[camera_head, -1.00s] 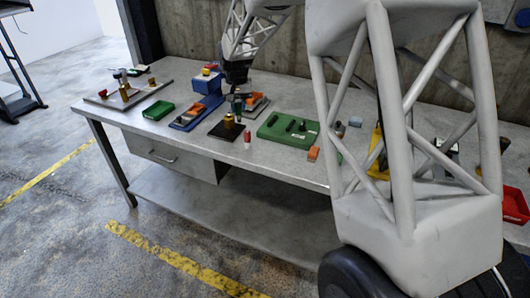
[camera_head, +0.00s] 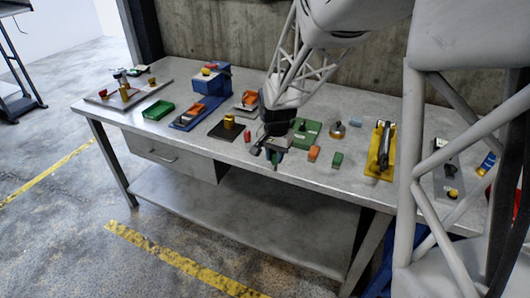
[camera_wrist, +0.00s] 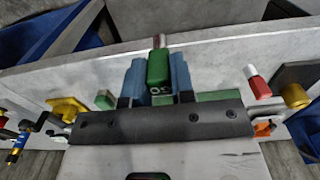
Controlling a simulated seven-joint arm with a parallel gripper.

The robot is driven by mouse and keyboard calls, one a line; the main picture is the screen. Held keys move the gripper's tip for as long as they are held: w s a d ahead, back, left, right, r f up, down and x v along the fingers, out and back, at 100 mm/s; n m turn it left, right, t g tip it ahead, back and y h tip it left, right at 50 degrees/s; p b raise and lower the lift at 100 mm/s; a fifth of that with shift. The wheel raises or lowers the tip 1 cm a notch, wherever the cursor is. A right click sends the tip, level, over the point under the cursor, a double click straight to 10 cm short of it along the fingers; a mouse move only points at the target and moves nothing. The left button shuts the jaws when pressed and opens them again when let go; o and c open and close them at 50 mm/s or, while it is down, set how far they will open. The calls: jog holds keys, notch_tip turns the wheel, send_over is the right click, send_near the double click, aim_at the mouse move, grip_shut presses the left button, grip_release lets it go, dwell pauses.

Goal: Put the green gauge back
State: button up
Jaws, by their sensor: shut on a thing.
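My gripper (camera_head: 272,156) is above the front part of the workbench, in front of the green tray (camera_head: 312,128). In the wrist view my gripper (camera_wrist: 158,82) has its two blue fingers shut on the green gauge (camera_wrist: 158,68). The gauge has a green body with dark round markings and a reddish tip pointing away from the palm. In the head view the gauge is small and hard to make out at the fingertips. The green tray is partly hidden by my gripper, and a strip of it shows behind my palm in the wrist view (camera_wrist: 218,96).
A green block (camera_head: 337,160) and an orange block (camera_head: 314,153) lie right of my gripper. A red cylinder (camera_head: 247,136) and a brass part (camera_head: 229,121) on a black mat are to the left. A yellow stand (camera_head: 381,150) is further right. A blue machine (camera_head: 210,80) stands behind left.

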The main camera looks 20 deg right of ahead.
jog(key=shift+w, duration=0.15)
jog(key=w+d+f, duration=0.1)
jog(key=w+d, duration=0.1)
jog(key=w, duration=1.3)
jog(key=shift+w+d+f, duration=0.25)
jog(key=shift+w+d, duration=0.05)
jog(key=shift+f, duration=0.1)
jog(key=shift+f, duration=1.65)
jog(key=shift+f, duration=0.15)
jog(key=o, duration=0.8)
